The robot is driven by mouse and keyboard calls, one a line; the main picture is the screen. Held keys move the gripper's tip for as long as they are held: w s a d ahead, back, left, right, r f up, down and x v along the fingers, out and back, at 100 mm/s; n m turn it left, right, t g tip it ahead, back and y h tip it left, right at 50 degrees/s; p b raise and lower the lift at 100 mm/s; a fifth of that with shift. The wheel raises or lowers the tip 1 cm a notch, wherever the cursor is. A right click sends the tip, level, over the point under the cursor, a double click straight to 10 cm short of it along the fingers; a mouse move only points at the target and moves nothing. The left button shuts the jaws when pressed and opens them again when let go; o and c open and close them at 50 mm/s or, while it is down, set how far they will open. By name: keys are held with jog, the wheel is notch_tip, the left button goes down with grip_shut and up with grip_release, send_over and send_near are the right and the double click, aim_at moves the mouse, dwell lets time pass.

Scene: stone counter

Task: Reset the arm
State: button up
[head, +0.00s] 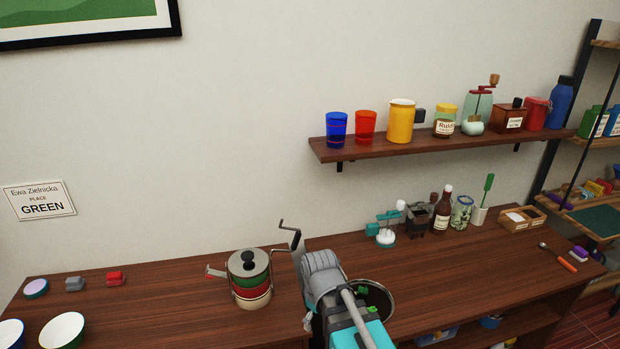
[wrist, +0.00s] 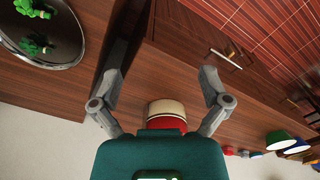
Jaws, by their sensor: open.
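My gripper (wrist: 161,85) is open in the wrist view, with its two grey fingers spread wide and nothing between the tips.
White bowls (head: 62,331) and small blocks lie at the left. A bottle (head: 442,212), jar and wooden tray (head: 522,218) stand at the back right. A loaded wall shelf (head: 350,151) hangs above. The counter's left middle is clear.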

jog(key=d+m, duration=0.9)
jog(key=d, duration=0.5)
jog(key=shift+s+d, duration=0.35)
jog(key=shift+d, duration=0.05)
jog(key=c, duration=0.5)
jog(key=shift+a, duration=0.15)
jog(key=shift+c, duration=0.2)
